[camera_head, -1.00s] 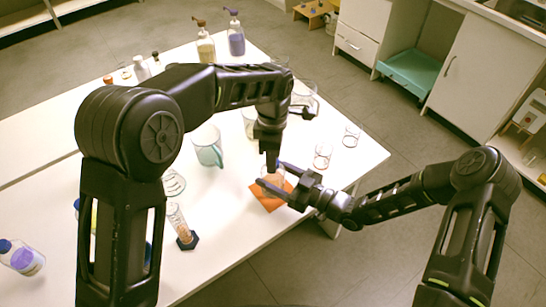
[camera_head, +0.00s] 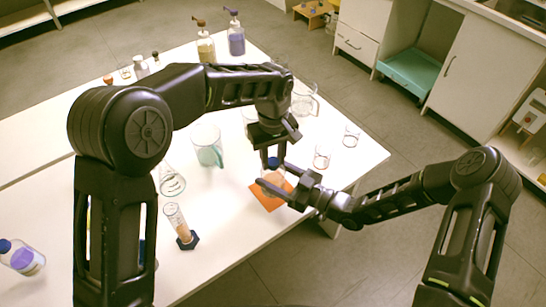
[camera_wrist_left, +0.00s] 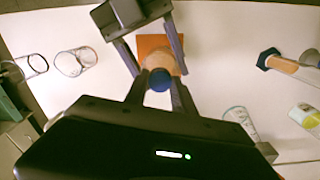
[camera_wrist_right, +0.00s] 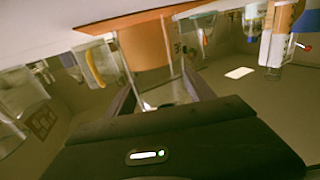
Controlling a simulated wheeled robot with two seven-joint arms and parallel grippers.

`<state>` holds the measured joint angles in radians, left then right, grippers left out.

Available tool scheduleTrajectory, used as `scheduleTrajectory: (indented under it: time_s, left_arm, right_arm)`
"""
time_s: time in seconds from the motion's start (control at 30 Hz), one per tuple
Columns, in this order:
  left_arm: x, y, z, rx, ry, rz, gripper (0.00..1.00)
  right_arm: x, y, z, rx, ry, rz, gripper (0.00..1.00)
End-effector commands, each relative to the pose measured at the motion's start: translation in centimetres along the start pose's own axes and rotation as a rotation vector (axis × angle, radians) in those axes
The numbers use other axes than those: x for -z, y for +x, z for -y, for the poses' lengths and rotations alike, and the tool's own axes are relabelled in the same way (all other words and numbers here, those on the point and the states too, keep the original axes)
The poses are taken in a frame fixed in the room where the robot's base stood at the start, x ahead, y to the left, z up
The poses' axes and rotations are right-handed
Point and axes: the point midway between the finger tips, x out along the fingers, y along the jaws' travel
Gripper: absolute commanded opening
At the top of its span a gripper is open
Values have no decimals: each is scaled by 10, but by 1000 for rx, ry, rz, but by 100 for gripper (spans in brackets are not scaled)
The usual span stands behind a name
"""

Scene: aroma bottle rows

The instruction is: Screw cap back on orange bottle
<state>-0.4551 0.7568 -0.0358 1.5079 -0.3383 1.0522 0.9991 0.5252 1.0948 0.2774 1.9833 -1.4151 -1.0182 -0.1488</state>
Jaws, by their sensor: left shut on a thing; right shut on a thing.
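The orange bottle (camera_head: 278,178) stands on an orange mat (camera_head: 266,202) near the table's front right edge. My right gripper (camera_head: 277,181) is shut around its body from the right; the right wrist view shows the bottle's orange contents (camera_wrist_right: 147,45) between the fingers. The blue cap (camera_head: 272,163) is at the bottle's top, and the left wrist view shows it from above (camera_wrist_left: 159,80). My left gripper (camera_head: 274,158) points down from above and is shut on the cap. The cap lines up with the bottle, but the threads are hidden, so I cannot tell how it is seated.
A beaker (camera_head: 208,146), a flask (camera_head: 172,181) and a cylinder with a dark blue base (camera_head: 187,241) stand to the left. Small glasses (camera_head: 321,158) stand to the right. Pump bottles (camera_head: 236,38) are at the back. Free table lies in front of the beaker.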

Motion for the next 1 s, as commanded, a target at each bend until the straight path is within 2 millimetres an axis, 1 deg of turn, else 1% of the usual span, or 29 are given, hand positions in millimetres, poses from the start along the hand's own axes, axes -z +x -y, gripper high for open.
scheduleTrajectory:
  time_s: [0.03,0.1,0.17,0.2,0.27,0.3,0.7,0.8,0.97,1.0]
  left_arm:
    - [0,0,0,-1,129,0,0]
    - [1,0,0,-1,327,0,0]
    - [0,0,0,-2,496,0,0]
    - [1,1,0,-1,609,0,0]
    - [1,1,0,-2,778,0,0]
    - [1,1,0,-1,892,0,0]
    - [1,1,0,-1,2009,-1,0]
    - [1,2,0,0,2221,0,0]
    - [1,1,0,2,2220,-1,0]
    - [1,1,0,2,2220,-1,34]
  right_arm:
    - [0,0,0,1,0,0,0]
    - [0,0,0,1,0,0,0]
    - [0,0,0,1,0,0,0]
    - [0,0,0,1,0,0,0]
    - [0,0,0,1,0,0,0]
    - [0,0,0,1,0,0,0]
    - [0,0,0,1,0,0,0]
    - [0,0,0,1,0,0,0]
    - [0,0,0,1,0,0,0]
    - [0,0,0,1,0,0,0]
